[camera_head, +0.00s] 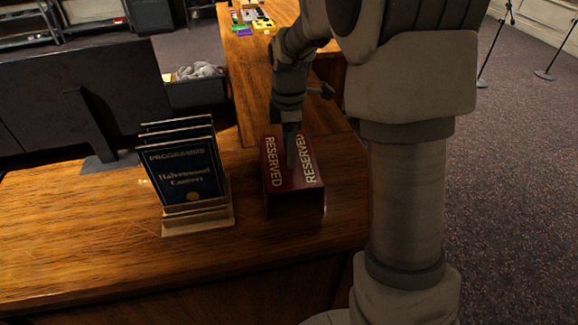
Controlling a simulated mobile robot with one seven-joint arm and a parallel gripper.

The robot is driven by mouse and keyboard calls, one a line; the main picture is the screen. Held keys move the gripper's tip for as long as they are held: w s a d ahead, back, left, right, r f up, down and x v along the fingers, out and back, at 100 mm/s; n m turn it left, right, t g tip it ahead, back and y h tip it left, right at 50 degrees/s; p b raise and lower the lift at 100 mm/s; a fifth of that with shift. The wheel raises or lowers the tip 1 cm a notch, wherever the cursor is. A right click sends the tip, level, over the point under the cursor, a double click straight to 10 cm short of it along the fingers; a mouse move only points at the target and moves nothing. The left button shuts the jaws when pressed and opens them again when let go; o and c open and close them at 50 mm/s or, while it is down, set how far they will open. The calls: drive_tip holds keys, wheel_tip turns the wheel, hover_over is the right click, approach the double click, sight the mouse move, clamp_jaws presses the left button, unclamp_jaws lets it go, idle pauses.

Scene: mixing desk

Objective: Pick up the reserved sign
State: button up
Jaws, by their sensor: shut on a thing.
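The reserved sign (312,173) is a dark red, tent-shaped sign with "RESERVED" in pale letters on both sloping faces. It stands upright on the wooden desk (90,240), near the desk's right edge. My gripper (292,160) points down over the sign's top ridge, between the two words, and is shut on the sign. The fingertips are dark and hard to make out against the sign. The sign appears to be at desk level; I cannot tell whether there is a gap under it.
A programme holder (197,217) with dark booklets stands just left of the sign. A black monitor (90,100) is further left. Small coloured items (255,22) lie at the desk's far end. Microphone stands (498,40) stand on the carpet at right. The front left desk is clear.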

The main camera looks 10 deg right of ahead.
clamp_jaws()
drive_tip(key=shift+r, duration=0.1)
